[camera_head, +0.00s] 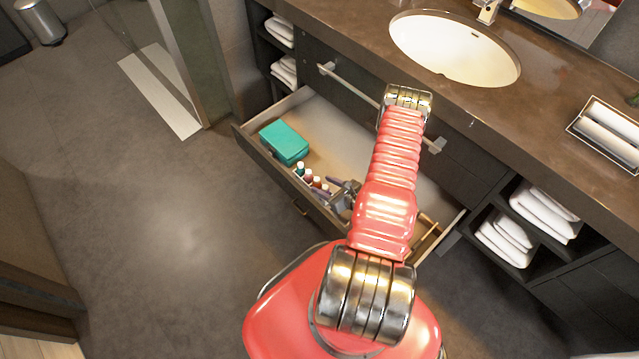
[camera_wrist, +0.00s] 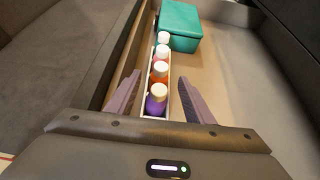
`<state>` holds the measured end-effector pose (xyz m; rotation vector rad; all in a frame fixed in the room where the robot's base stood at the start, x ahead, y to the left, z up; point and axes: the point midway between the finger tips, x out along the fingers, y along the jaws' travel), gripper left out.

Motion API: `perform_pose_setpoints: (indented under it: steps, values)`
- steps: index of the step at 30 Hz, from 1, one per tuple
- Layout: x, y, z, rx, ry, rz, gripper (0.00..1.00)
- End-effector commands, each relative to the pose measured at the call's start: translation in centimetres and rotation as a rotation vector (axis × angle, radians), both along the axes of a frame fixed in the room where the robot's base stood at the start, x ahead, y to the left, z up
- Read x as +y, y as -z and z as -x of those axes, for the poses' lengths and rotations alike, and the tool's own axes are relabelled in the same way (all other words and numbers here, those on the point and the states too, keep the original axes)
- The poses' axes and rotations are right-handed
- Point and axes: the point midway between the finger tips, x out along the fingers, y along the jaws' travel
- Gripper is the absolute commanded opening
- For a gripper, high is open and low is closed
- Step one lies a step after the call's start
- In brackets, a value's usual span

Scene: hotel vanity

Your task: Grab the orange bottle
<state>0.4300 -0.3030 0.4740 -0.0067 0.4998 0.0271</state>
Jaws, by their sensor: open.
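The orange bottle (camera_wrist: 160,77) has a white cap and stands in a row of several white-capped bottles in a narrow white tray (camera_wrist: 146,82) inside the open drawer. A purple bottle (camera_wrist: 156,103) stands on its near side, and a reddish bottle (camera_wrist: 162,58) on its far side. In the head view the orange bottle (camera_head: 317,184) is small, left of my gripper (camera_head: 338,187). In the wrist view my gripper (camera_wrist: 159,77) is open, its fingers on either side of the row around the orange and purple bottles. Nothing is held. I cannot tell whether the fingers touch anything.
A teal box (camera_head: 284,142) lies in the drawer (camera_head: 340,125) beyond the bottles. The drawer front wall runs close beside the row. The drawer floor right of the row is bare in the wrist view. The countertop (camera_head: 350,28) with its sink overhangs behind, and a long bar handle (camera_head: 350,85) shows below it.

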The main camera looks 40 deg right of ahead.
Motion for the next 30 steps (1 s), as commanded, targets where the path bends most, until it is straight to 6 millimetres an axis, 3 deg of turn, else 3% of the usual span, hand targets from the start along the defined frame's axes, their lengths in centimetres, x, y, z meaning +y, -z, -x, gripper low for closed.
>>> perform_pose_setpoints:
  steps: [8,24,30]
  values:
    - [0.1,1.5,-2.7,0.001,0.0,0.001,0.48]
    - [0.1,1.6,-2.7,0.0,0.001,0.0,0.48]
    - [0.1,1.6,-2.7,0.0,0.001,0.0,0.35]
